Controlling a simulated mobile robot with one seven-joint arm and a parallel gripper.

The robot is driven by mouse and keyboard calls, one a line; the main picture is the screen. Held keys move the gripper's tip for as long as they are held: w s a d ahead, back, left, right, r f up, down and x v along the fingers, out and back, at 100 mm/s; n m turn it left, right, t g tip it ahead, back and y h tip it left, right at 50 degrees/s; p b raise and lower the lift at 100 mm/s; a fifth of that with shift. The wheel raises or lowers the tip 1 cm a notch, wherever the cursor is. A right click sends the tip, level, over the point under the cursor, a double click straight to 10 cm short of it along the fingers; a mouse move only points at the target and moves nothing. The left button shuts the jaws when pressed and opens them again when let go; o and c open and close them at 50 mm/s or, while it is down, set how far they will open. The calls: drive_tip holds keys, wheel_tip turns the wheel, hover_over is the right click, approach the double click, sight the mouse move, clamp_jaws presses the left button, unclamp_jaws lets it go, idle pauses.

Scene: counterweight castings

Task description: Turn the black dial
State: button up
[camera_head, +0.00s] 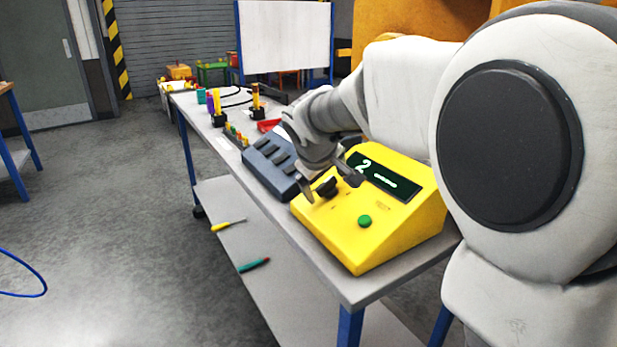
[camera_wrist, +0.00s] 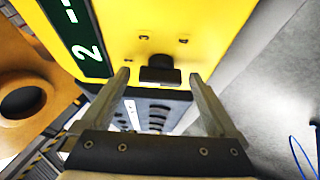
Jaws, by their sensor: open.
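The black dial (camera_head: 326,187) sits on the sloped face of a yellow box (camera_head: 383,234). In the wrist view the dial (camera_wrist: 160,70) lies between and just beyond the fingertips of my gripper (camera_wrist: 160,80). The two fingers are apart, one on each side of the dial, with a visible gap on both sides. In the head view my gripper (camera_head: 333,187) is over the dial and partly covers the area around it. The box's dark display (camera_head: 384,177) reads 2 with a short bar beside it. A green button (camera_head: 364,221) is on the same face.
The box stands on a grey workbench (camera_head: 352,291). A dark blue-grey slotted block (camera_head: 272,165) is beside it, with coloured parts farther back. The floor at left is mostly open.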

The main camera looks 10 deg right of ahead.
drive_tip(key=p+v, duration=0.4)
drive_tip(key=v, duration=1.3)
drive_tip(key=shift+r, duration=0.15)
drive_tip(key=shift+s, duration=0.15)
drive_tip(key=s+d+f+m+g+y, duration=0.1)
drive_tip(key=s+d+f+m, duration=0.3)
drive_tip(key=s, duration=0.6)
drive_tip(key=s+d+f+m+y, duration=0.1)
drive_tip(key=s+f+m+y, duration=0.1)
drive_tip(key=s+f, duration=0.6)
wheel_tip(320, 180, up, 15)
drive_tip(key=s+p, duration=0.2)
drive_tip(key=p, duration=1.2)
drive_tip(key=shift+a+p, duration=0.2)
drive_tip(key=shift+p, duration=0.2)
drive_tip(key=shift+f, duration=0.1)
